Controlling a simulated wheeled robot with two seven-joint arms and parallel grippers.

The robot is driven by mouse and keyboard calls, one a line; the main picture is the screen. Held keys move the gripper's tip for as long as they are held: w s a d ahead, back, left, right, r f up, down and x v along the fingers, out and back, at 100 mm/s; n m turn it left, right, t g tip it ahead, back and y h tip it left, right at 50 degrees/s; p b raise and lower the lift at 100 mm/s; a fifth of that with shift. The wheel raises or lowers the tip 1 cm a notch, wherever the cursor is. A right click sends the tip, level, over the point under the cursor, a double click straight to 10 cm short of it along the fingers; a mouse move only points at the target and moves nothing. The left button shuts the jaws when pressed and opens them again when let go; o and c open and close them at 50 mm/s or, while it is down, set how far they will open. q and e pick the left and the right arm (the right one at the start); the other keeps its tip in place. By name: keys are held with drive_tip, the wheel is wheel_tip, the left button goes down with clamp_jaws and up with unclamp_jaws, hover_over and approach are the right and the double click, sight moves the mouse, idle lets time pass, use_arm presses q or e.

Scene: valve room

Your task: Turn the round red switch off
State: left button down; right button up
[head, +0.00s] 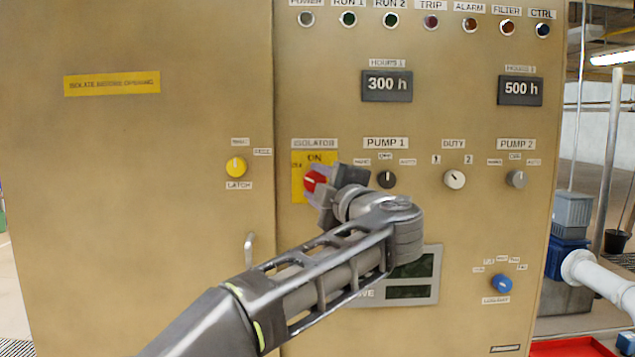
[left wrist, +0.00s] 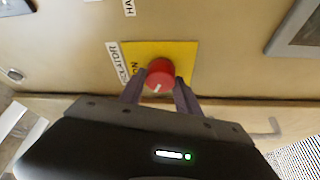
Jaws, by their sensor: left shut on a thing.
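The round red switch (head: 312,182) sits on a yellow plate (head: 299,168) under the label ISOLATOR, with ON printed above it. In the left wrist view the red switch (left wrist: 160,74) shows a white pointer line on its face, and the yellow plate (left wrist: 185,55) is behind it. My left gripper (head: 318,186) reaches the switch from the right, with one finger above and one below in the head view. In the left wrist view its fingers (left wrist: 159,90) are on both sides of the switch, shut on it. My right gripper is not in view.
A blue knob (head: 501,283) is lower right.

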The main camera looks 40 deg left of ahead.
use_arm(q)
drive_tip(key=n, duration=0.2)
drive_tip(key=n+g+h+p, duration=0.1)
drive_tip(key=n, duration=0.1)
drive_tip(key=shift+h, duration=0.3)
idle(0.4)
drive_tip(key=c, duration=0.9)
unclamp_jaws()
drive_tip(key=shift+r, duration=0.1)
drive_tip(key=shift+o, duration=0.2)
